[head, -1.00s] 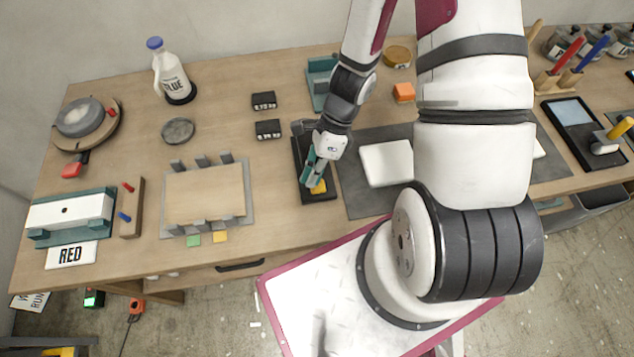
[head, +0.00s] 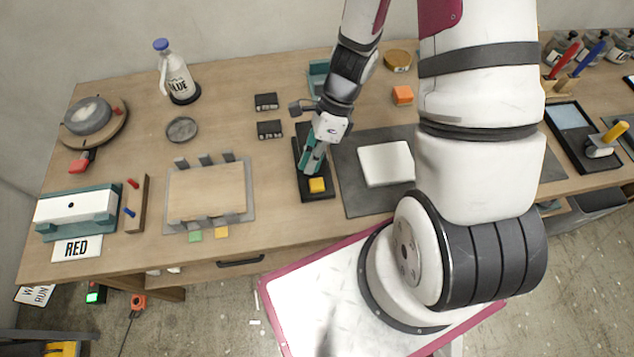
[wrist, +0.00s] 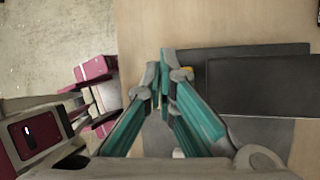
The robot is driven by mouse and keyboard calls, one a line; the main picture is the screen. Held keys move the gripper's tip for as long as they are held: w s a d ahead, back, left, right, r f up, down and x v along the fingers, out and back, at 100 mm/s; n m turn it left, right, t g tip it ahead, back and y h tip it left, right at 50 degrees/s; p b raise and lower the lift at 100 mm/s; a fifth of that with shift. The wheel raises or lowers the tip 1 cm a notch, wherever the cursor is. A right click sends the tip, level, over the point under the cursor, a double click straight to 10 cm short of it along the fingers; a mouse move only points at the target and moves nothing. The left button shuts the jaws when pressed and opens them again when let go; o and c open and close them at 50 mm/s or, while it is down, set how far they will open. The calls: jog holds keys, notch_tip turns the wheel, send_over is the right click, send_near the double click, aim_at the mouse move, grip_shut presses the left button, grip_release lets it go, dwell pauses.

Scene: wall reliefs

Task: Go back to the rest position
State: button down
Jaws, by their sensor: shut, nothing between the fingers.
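My gripper (head: 308,168) is shut and empty, with teal fingers pointing down. It is over the black tray (head: 318,196) near the middle of the workbench, just behind a small yellow block (head: 317,185) in that tray. In the wrist view my gripper (wrist: 165,75) has its fingertips together, with the dark tray (wrist: 265,85) to the right. A sliver of yellow (wrist: 188,69) shows beside the fingertips, mostly hidden by them. I cannot tell how high the fingertips are above the tray.
A grey mat (head: 360,198) with a white block (head: 386,163) lies right of the tray. A wooden board in a clamp frame (head: 207,195), a glue bottle (head: 175,75) and a teal-ended white fixture (head: 75,212) stand left. Bare bench lies between frame and tray.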

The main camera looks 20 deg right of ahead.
jog(key=shift+r, duration=0.3)
dwell(0.4)
jog(key=w+r+n+t+h+b, duration=0.35)
jog(key=r+n, duration=0.85)
jog(key=r, duration=0.6)
jog(key=s+d+r+n+t+h, duration=0.1)
jog(key=s+r+n+t, duration=0.1)
jog(key=r+n, duration=0.3)
jog(key=s+d+r+n+t+h+b, duration=0.1)
jog(key=s+d+r+n+t, duration=0.1)
jog(key=s+r+n, duration=0.2)
jog(key=shift+r+n, duration=0.8)
jog(key=shift+r, duration=0.7)
